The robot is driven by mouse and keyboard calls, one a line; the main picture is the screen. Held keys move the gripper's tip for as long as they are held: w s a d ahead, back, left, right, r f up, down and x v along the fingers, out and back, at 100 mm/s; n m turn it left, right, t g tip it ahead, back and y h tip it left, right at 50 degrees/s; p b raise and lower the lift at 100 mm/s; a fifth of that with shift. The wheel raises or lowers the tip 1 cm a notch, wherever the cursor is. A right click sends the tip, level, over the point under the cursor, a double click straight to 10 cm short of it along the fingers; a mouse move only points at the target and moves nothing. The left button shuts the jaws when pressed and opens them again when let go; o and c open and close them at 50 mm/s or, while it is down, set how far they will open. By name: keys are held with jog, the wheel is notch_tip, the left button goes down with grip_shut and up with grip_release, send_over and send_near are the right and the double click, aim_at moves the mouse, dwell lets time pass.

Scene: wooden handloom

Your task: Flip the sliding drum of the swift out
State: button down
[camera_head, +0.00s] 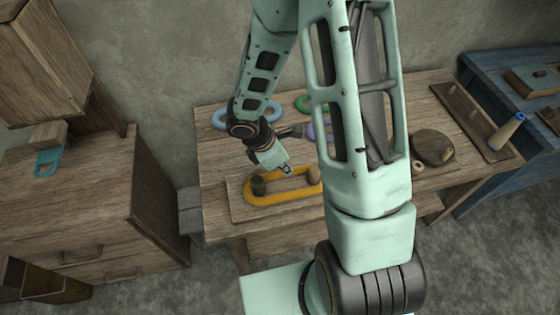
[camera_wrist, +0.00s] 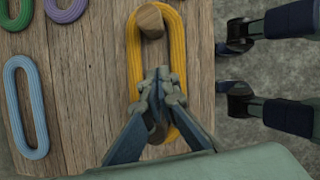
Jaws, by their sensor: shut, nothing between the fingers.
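The swift's low wooden board (camera_head: 237,207) lies on the table and bears two upright wooden drums, a left one (camera_head: 258,186) and a right one (camera_head: 313,175). A yellow skein (camera_head: 272,199) lies as a long loop around both. I cannot tell which drum slides. My gripper (camera_head: 287,171) is shut and empty, above the swift between the drums. In the wrist view, my gripper (camera_wrist: 158,76) covers the middle of the yellow skein (camera_wrist: 134,60). One round drum top (camera_wrist: 151,20) shows beyond the fingertips; the other drum is mostly hidden behind the fingers.
Blue (camera_head: 221,118), green (camera_head: 302,103) and purple skeins lie behind the swift on the table (camera_head: 214,160). A board with a blue-tipped cone (camera_head: 507,131) and a round wooden piece (camera_head: 432,146) are at right. A drawer cabinet (camera_head: 80,215) stands at left.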

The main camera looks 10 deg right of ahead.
jog(key=shift+v, duration=2.15)
jog(key=shift+a, duration=0.1)
